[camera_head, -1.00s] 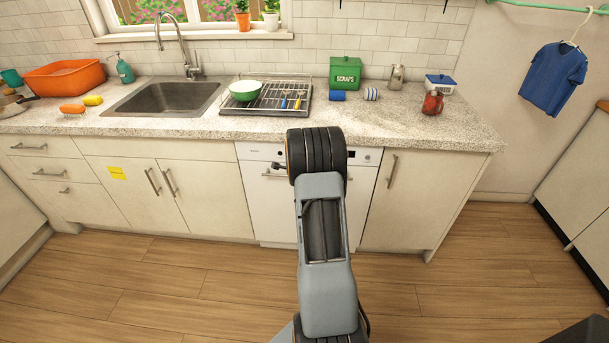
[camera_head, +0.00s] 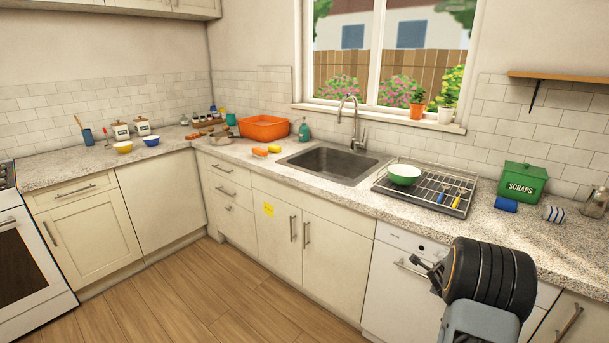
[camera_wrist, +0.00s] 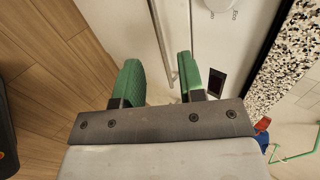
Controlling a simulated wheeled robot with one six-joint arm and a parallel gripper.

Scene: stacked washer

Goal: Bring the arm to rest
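My gripper shows in the wrist view (camera_wrist: 159,75) with its two green fingers apart and nothing between them. In the head view my gripper (camera_head: 431,272) is small and partly hidden by my dark wrist, in front of the white dishwasher (camera_head: 385,290). The dishwasher door is shut. Its bar handle (camera_head: 412,269) is just left of the fingers in the head view. In the wrist view a silver bar handle (camera_wrist: 161,42) runs beyond the fingers; I cannot tell how far off it is.
The counter (camera_head: 345,206) runs above the dishwasher, with the sink (camera_head: 332,163), a dish rack (camera_head: 470,193) holding a green bowl (camera_head: 404,173), and a green scraps bin (camera_head: 522,184). A stove (camera_head: 30,262) stands at far left. The wooden floor (camera_head: 190,290) is clear at left.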

